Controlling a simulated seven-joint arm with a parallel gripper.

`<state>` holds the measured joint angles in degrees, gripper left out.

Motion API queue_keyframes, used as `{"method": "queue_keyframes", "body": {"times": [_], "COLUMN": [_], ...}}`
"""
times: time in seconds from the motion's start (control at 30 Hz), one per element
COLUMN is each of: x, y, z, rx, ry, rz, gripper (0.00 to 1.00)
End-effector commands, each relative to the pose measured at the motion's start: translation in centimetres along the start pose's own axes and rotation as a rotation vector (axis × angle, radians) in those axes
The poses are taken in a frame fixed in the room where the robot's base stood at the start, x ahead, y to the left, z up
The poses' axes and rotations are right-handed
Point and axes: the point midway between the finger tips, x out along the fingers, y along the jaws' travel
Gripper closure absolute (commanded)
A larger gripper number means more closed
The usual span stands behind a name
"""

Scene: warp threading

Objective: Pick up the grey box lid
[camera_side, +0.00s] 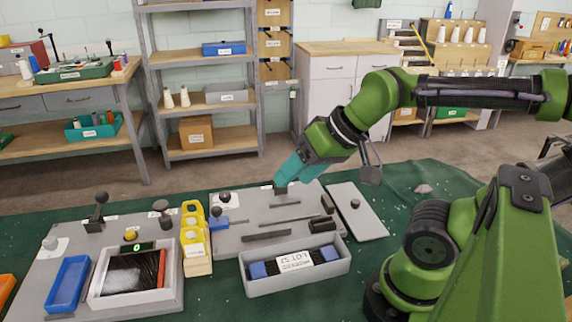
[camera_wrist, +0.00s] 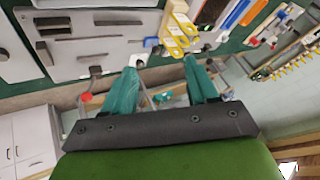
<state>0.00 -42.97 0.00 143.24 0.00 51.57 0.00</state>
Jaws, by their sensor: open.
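The grey box lid (camera_side: 357,212) is a flat rectangular plate with a small dark knob. It lies on the green cloth, right of the grey slotted board. In the wrist view the lid (camera_wrist: 18,58) appears at the left edge, partly cut off. The open grey box (camera_side: 338,272) labelled LOT 57 stands in front of the board, with blue and black items inside. My gripper (camera_side: 286,184) has teal fingers over the board's back edge, left of the lid and apart from it. In the wrist view my gripper (camera_wrist: 162,66) is open, with nothing held between its fingers.
The grey slotted board (camera_side: 240,226) bears dark bars and a knobbed post. A yellow holder (camera_side: 195,238), a framed screen unit (camera_side: 134,272) and a blue tray (camera_side: 68,284) stand to the left. Bare green cloth (camera_side: 395,180) lies behind and right of the lid.

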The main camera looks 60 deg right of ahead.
Motion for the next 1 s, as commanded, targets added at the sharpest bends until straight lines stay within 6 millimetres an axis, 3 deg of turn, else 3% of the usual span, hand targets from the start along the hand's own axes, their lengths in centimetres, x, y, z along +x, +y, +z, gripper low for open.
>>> {"method": "queue_keyframes", "body": {"times": [0.17, 0.27, 0.43, 0.6, 0.7, 0.8, 1.0], "x": [1.0, 2.1, 3.2, 2.6, 1.9, 1.0, -0.2], "y": [1.6, 4.4, 12.6, 19.9, 23.2, 25.2, 25.6], "z": [-0.7, -2.5, -5.6, -6.5, -6.5, -6.6, -6.7], "rx": [0.061, 0.193, 0.812, 1.452, 1.787, 2.058, 2.361], "ry": [-0.031, -0.076, -0.137, -0.076, 0.018, 0.136, 0.311], "rz": [0.043, 0.116, 0.352, 0.617, 0.767, 0.880, 0.959], "gripper": [0.42, 0.42, 0.42, 0.42, 0.42, 0.42, 0.42]}}
